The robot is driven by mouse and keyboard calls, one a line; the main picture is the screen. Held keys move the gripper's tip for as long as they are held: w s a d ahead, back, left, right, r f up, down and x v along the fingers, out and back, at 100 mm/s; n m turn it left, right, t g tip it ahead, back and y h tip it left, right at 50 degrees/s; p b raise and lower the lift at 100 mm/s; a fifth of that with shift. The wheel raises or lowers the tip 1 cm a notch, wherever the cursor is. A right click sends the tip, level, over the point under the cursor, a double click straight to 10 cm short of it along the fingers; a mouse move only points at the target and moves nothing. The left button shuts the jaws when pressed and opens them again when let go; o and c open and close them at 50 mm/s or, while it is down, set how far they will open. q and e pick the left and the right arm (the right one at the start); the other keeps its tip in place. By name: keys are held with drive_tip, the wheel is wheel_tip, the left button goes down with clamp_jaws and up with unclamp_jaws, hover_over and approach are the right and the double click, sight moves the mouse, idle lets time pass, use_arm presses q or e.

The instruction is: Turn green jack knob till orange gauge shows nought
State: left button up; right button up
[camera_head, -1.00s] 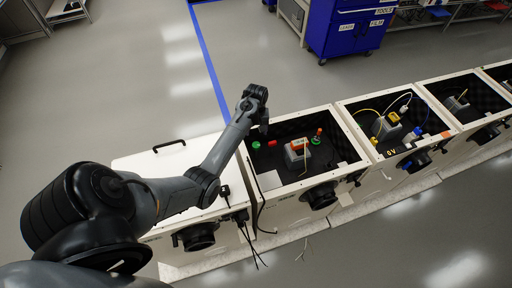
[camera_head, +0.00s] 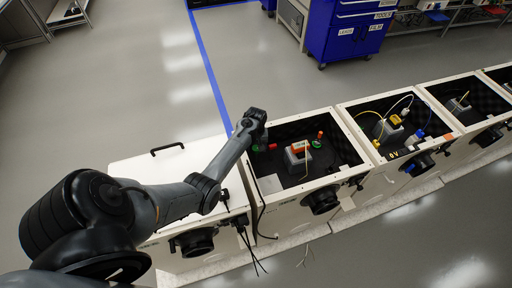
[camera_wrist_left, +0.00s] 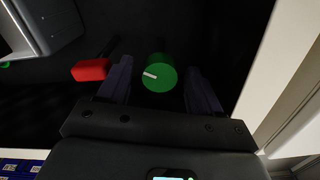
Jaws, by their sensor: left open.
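The green jack knob (camera_wrist_left: 158,73) with a white pointer mark stands between the fingers of my left gripper (camera_wrist_left: 158,88) in the left wrist view. The pointer points left and slightly up. The gripper is open, a finger on each side of the knob; I cannot tell whether either touches it. In the head view my left gripper (camera_head: 261,137) is over the left side of the open cabinet and mostly hides the knob. The orange gauge (camera_head: 299,146) is on a grey block in the same cabinet; its reading is too small to make out. My right gripper is out of view.
A red part (camera_wrist_left: 90,69) lies just left of the knob in the left wrist view. The white cabinet wall (camera_wrist_left: 262,75) is close on the right. In the head view another green part (camera_head: 316,144) lies right of the gauge. A closed white lid (camera_head: 165,165) adjoins the cabinet.

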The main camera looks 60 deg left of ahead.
use_arm(q)
drive_tip(key=shift+c, duration=0.2)
drive_tip(key=c, duration=1)
drive_tip(key=shift+r+m+p, duration=0.15)
drive_tip(key=shift+m+p, duration=0.55)
drive_tip(key=shift+p, duration=0.3)
drive_tip(key=shift+m+p, duration=0.95)
drive_tip(key=shift+m, duration=0.25)
drive_tip(key=m+p, duration=0.1)
drive_tip(key=m, duration=0.1)
drive_tip(key=shift+m, duration=0.3)
drive_tip(key=shift+m+p, duration=0.5)
drive_tip(key=shift+m, duration=0.2)
drive_tip(key=shift+f, duration=0.2)
